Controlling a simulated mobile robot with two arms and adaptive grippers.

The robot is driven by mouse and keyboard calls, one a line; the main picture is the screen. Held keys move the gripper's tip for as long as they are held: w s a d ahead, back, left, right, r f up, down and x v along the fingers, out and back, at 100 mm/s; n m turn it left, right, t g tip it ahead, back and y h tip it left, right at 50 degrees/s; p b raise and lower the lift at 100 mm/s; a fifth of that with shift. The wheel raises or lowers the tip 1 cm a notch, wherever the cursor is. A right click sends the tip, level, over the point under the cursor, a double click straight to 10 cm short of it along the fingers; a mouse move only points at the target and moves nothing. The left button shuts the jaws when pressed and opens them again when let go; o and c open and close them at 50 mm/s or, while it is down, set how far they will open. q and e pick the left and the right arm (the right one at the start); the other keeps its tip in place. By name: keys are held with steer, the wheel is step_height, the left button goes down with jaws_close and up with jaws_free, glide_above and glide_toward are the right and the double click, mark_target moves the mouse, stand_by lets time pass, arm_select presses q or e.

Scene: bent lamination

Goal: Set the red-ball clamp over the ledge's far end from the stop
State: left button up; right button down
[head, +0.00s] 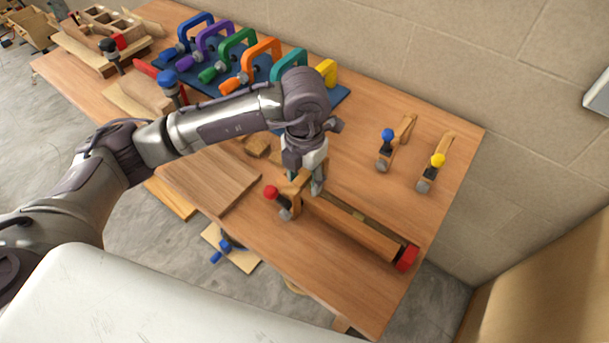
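The red-ball clamp (291,191) has a wooden bar, a red ball and a grey foot. It is at the left end of the long wooden ledge (350,229), the end away from the red stop (407,258). My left gripper (306,183) points down at the clamp and appears shut on its wooden bar. One grey finger shows on the bar's right side; the other is mostly hidden. I cannot tell whether the clamp's jaws touch the ledge. My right gripper is not in view.
A blue-ball clamp (394,146) and a yellow-ball clamp (434,166) lie at the right rear of the table. Several coloured clamps stand on a blue board (195,62) behind my arm. A flat wooden board (209,177) lies left of the ledge. The front right tabletop is clear.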

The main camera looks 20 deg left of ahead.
arm_select(q)
steer(key=shift+r, duration=0.1)
step_height(320, 180, up, 12)
stand_by(0.6)
steer(key=shift+r+p, duration=2.1)
steer(key=shift+r, duration=0.85)
step_height(320, 180, up, 5)
steer(key=p, duration=0.3)
steer(key=shift+f, duration=0.1)
